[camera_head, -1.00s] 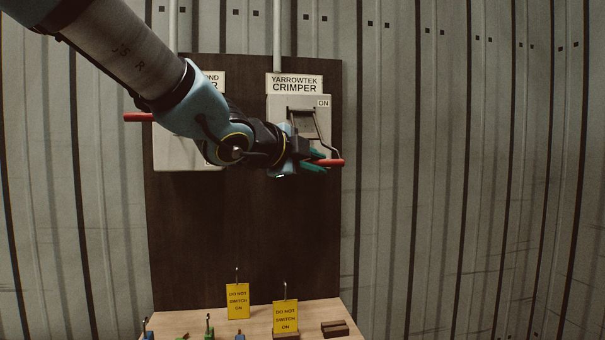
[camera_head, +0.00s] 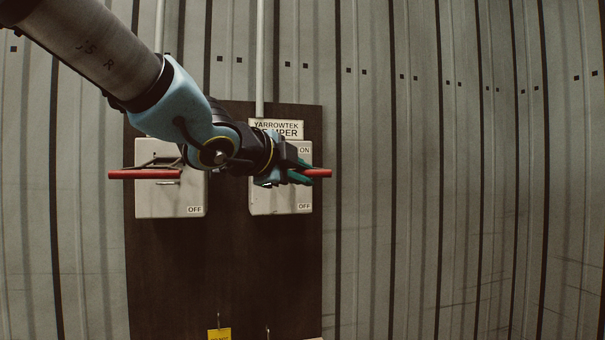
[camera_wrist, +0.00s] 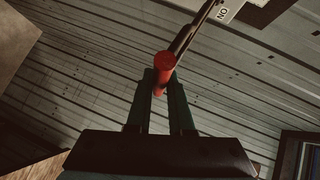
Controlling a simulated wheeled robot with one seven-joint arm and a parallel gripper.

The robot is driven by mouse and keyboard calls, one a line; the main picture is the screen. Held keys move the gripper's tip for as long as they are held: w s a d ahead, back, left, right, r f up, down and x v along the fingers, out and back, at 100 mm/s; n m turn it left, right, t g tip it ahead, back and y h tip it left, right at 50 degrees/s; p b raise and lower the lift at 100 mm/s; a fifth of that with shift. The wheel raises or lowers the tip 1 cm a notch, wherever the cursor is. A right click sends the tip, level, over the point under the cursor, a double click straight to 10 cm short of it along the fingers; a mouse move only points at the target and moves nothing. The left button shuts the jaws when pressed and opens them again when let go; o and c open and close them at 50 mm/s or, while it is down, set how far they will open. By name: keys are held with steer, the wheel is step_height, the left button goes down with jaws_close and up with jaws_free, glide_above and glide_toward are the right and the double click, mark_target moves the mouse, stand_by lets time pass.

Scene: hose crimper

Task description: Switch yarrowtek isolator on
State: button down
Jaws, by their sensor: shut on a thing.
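The Yarrowtek isolator is a light grey box (camera_head: 291,205) with a label (camera_head: 276,127) above it, at the right of the dark board. My gripper (camera_head: 300,174) is shut on this handle in front of the box. In the wrist view the red handle (camera_wrist: 165,66) lies between the two fingers (camera_wrist: 160,98), with its dark lever arm running up to the ON label. My arm and gripper hide the box's middle.
A second grey isolator (camera_head: 168,203) stands to the left, its red handle (camera_head: 146,174) pointing left at mid-height. A yellow tag (camera_head: 219,334) shows at the bottom. Ribbed metal wall (camera_head: 450,200) fills the right.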

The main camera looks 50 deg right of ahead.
steer(key=shift+w+r, duration=0.2)
steer(key=shift+r, duration=0.2)
steer(key=c, duration=1.1)
jaws_free()
steer(key=shift+d, duration=0.1)
steer(key=o, duration=0.3)
steer(key=shift+f, duration=0.2)
steer(key=p+v, duration=0.2)
steer(key=v, duration=0.8)
steer(key=shift+a, duration=0.45)
steer(key=shift+s, duration=0.15)
